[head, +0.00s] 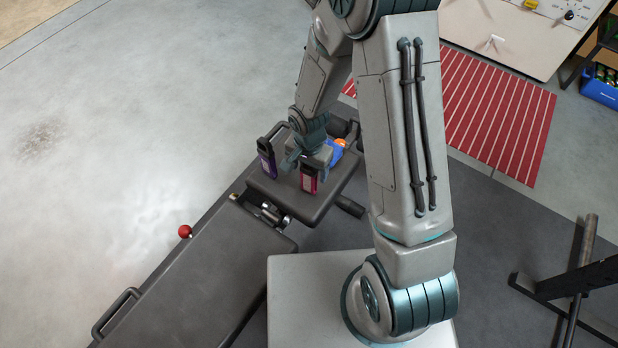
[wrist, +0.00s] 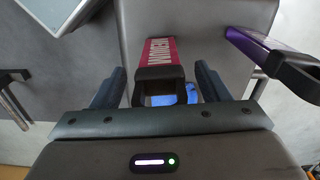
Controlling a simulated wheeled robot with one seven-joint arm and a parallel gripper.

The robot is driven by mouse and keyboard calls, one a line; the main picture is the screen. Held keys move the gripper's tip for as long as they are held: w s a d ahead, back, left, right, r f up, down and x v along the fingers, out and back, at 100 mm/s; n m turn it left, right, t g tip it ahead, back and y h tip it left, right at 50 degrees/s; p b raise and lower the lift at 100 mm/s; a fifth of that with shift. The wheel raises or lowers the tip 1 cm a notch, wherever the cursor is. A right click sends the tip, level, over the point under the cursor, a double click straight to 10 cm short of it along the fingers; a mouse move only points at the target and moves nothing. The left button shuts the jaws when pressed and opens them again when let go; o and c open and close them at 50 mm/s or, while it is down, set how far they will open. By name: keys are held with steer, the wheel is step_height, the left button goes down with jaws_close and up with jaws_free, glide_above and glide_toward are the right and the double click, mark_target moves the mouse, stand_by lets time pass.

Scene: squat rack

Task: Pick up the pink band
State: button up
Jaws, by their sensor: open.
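The pink band (head: 308,181) stands near the front edge of the dark padded bench seat, with a black top part. In the wrist view the pink band (wrist: 151,52) shows white lettering that reads "MEDIUM", and its black loop comes toward the camera. My gripper (head: 306,160) is over the seat, pointing down. In the wrist view my gripper (wrist: 160,72) is open, with one finger on each side of the pink band. A gap shows between the band and each finger.
A purple band (head: 267,158) stands to the left on the seat; the wrist view shows it right of my fingers (wrist: 262,46). A blue and orange item (head: 336,149) lies behind the gripper. The long bench pad (head: 200,275) is bare. A rack post (head: 583,255) stands at right.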

steer(key=c, duration=1.4)
steer(key=shift+o, duration=0.2)
